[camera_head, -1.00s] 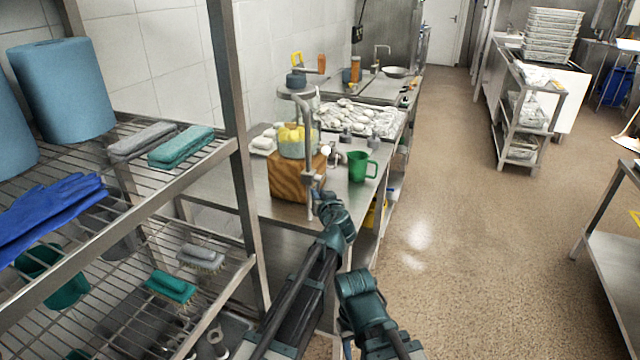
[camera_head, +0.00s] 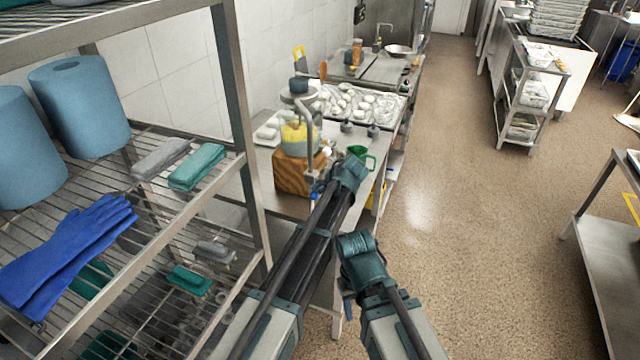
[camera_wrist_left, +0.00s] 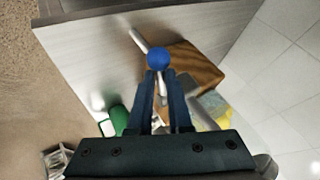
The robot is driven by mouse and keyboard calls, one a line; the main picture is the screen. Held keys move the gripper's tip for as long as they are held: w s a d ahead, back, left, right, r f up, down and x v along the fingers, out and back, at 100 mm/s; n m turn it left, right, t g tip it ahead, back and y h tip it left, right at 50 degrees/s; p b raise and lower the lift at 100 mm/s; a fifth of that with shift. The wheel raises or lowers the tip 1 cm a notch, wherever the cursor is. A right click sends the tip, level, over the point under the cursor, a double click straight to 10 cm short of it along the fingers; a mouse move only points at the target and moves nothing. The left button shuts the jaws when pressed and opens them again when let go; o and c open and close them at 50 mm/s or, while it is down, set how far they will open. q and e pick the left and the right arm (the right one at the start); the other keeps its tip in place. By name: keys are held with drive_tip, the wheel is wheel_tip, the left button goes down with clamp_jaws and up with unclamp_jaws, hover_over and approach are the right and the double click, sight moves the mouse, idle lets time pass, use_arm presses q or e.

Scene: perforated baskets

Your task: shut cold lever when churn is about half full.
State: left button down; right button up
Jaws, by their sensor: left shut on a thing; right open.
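The churn (camera_head: 297,142), a clear jar with a grey top and yellow contents, stands on a wooden block (camera_head: 292,174) on the steel counter. Its fill level is hard to read. A bent metal pipe (camera_head: 311,140) rises in front of it. A blue ball knob, which I take for the cold lever (camera_wrist_left: 158,58), sits between my left gripper's (camera_wrist_left: 159,78) fingertips, which are shut on it; the lever's stem is mostly hidden. In the head view my left gripper (camera_head: 322,191) is at the pipe's foot. My right gripper (camera_head: 347,284) is low, clear of the counter; its fingers barely show.
A green jug (camera_head: 360,154) stands right of the block, partly behind my left arm. A tray of white pieces (camera_head: 360,104) lies behind. A wire shelf (camera_head: 150,215) with blue gloves (camera_head: 70,245) and brushes stands close on the left.

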use_arm(q)
drive_tip(key=shift+s+a+g+p, duration=0.1)
drive_tip(key=shift+s+g+p, duration=0.2)
drive_tip(key=shift+g, duration=0.1)
drive_tip(key=c, duration=1.1)
unclamp_jaws()
drive_tip(key=o, duration=0.4)
drive_tip(key=shift+a+r, duration=0.1)
drive_tip(key=shift+a, duration=0.05)
drive_tip(key=shift+w, duration=0.1)
drive_tip(key=shift+r, duration=0.15)
